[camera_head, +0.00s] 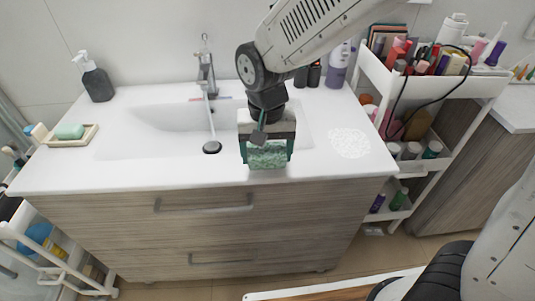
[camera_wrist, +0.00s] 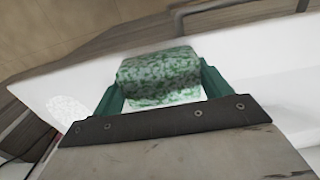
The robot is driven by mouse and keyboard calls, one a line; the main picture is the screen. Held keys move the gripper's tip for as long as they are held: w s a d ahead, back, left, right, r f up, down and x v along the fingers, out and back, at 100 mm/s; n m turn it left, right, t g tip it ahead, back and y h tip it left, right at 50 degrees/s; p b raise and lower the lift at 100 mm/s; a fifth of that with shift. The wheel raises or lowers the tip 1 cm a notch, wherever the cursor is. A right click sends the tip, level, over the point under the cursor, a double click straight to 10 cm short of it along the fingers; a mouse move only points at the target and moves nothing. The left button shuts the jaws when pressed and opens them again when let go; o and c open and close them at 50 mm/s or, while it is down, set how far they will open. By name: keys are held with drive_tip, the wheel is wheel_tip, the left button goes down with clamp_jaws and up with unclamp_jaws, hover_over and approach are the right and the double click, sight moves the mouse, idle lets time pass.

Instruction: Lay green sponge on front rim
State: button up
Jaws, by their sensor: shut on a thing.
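A green speckled sponge (camera_head: 267,155) is held between the two fingers of my gripper (camera_head: 266,149), over the front rim (camera_head: 205,182) of the white sink counter. In the wrist view the sponge (camera_wrist: 160,77) fills the space between the dark green fingers of my gripper (camera_wrist: 160,85). The white front rim (camera_wrist: 80,80) runs behind it. I cannot tell whether the sponge touches the rim or hangs just above it.
The basin (camera_head: 160,118) and the faucet (camera_head: 206,68) lie behind. A white scrubber patch (camera_head: 349,143) lies right of my gripper. A soap dish (camera_head: 70,136) and a dark dispenser (camera_head: 97,82) stand at left. A loaded cart (camera_head: 440,85) stands at right. The left front rim is clear.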

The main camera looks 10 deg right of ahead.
sight(269, 144)
drive_tip(key=w, duration=0.3)
drive_tip(key=shift+d+f, duration=0.15)
drive_tip(key=shift+d, duration=0.25)
drive_tip(key=shift+f, duration=1.7)
drive_tip(key=shift+f, duration=0.15)
drive_tip(key=o, duration=1)
drive_tip(key=shift+o, duration=0.2)
wheel_tip(269, 144, up, 12)
drive_tip(key=shift+r, duration=0.2)
